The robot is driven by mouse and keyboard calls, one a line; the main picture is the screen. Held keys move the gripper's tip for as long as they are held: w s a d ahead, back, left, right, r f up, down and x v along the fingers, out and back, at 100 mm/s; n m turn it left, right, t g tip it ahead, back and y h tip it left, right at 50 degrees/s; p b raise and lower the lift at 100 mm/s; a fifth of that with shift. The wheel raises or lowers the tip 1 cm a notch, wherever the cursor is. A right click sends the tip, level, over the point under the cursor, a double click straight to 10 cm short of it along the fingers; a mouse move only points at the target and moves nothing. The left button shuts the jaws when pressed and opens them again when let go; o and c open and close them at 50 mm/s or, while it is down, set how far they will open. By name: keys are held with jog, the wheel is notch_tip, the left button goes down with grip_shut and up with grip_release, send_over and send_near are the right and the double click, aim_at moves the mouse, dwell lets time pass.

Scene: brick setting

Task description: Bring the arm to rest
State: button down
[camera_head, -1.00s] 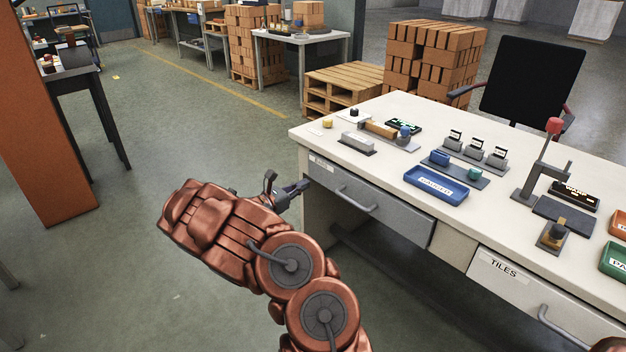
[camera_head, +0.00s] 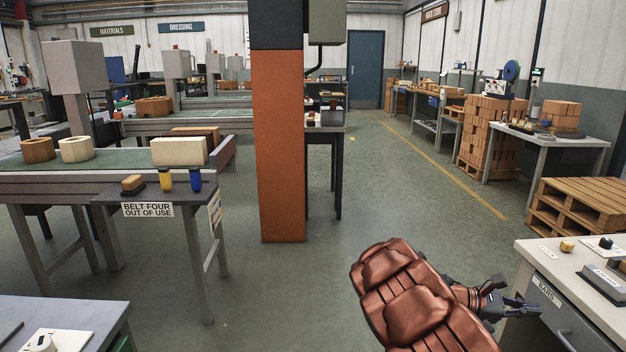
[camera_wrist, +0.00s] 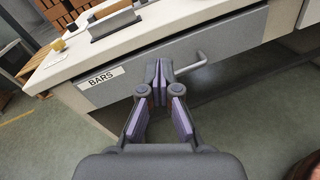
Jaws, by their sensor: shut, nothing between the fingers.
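My gripper (camera_head: 520,307) is at the lower right of the head view, at the end of my copper-coloured arm. It is in front of the white desk (camera_head: 540,248), near the drawer labelled BARS (camera_head: 560,312). In the wrist view my gripper (camera_wrist: 159,66) points at the front of the BARS drawer (camera_wrist: 120,85) and its fingertips are together. Nothing is held between them. The drawer's handle (camera_wrist: 190,68) shows just right of the fingertips. The drawer looks shut. I cannot tell whether the fingertips touch it.
An orange pillar (camera_head: 277,150) stands mid-view. A bench with a BELT FOUR OUT OF USE sign (camera_head: 148,209) is at left. Wooden pallets (camera_head: 575,208) lie behind the desk. The green floor (camera_head: 290,290) between bench and desk is clear.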

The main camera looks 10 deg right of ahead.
jog(key=s+a+r+m+y, duration=0.3)
jog(key=s+a+m+y, duration=0.3)
jog(key=s+a, duration=0.45)
jog(key=s+a+f+m+t+y, duration=0.1)
jog(key=s+a+y, duration=0.2)
jog(key=a, duration=0.8)
jog(key=s+a+f+m+t+y, duration=0.1)
jog(key=s+a+m+t+y, duration=0.2)
jog(key=a, duration=0.7)
jog(key=s+a+f+y, duration=0.2)
jog(key=s+a+y, duration=0.15)
jog(key=a, duration=0.75)
notch_tip(320, 180, up, 24)
jog(key=s+p, duration=0.2)
jog(key=p, duration=2)
jog(key=shift+s+a+r+t+p, duration=0.2)
jog(key=shift+r+t+p, duration=0.05)
jog(key=shift+t+p, duration=0.15)
